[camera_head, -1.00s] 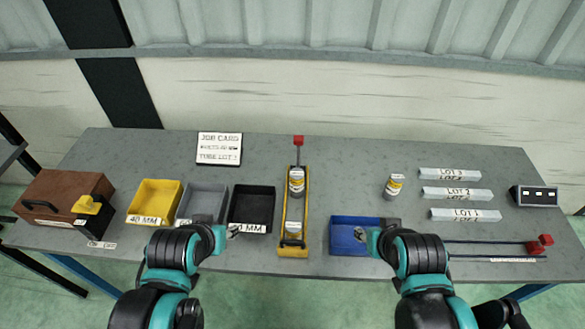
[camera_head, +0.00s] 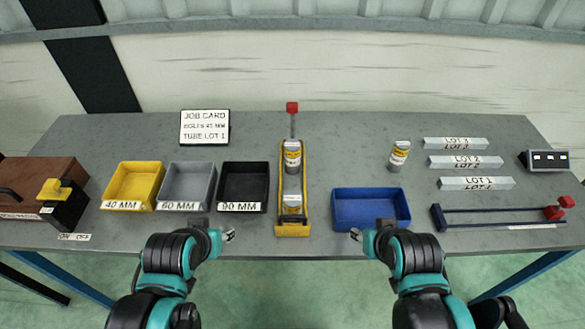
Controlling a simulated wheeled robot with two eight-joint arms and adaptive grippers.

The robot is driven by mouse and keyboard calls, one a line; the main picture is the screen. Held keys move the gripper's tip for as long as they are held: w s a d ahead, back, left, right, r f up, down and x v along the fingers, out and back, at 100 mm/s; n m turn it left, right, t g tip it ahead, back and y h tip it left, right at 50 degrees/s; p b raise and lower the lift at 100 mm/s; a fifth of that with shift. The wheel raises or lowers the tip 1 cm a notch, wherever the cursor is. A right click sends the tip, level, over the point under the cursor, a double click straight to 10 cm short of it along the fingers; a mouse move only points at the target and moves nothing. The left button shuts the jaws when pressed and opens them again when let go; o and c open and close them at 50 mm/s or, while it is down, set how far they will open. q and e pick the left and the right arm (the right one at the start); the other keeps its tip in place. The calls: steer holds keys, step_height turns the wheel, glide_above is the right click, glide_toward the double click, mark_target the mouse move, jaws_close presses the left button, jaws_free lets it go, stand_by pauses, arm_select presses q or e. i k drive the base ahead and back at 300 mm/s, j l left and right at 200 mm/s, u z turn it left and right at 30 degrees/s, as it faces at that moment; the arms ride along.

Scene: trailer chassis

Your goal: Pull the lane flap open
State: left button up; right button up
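A narrow yellow lane (camera_head: 279,205) stands near the middle of the bench, running front to back. One labelled canister (camera_head: 292,157) sits in its far part and a second labelled item (camera_head: 292,204) in its near part. A post with a red knob (camera_head: 292,107) rises at its far end. I cannot make out which part is the flap. My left gripper (camera_head: 230,235) is by the bench's front edge, left of the lane and apart from it. My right gripper (camera_head: 355,235) is right of the lane, in front of the blue bin. Neither visibly holds anything; their finger gaps are too small to judge.
Yellow (camera_head: 132,186), grey (camera_head: 187,186) and black (camera_head: 245,187) bins stand left of the lane; a blue bin (camera_head: 371,209) stands right. Bench before the lane is clear.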

mark_target(282, 229)
steer(key=l, duration=1.65)
steer(key=j+u, duration=0.15)
steer(key=u, duration=0.2)
steer(key=j+u, duration=0.15)
steer(key=u, duration=0.15)
steer(key=j+u, duration=0.15)
steer(key=u, duration=0.2)
steer(key=l+z, duration=0.2)
steer(key=z, duration=0.15)
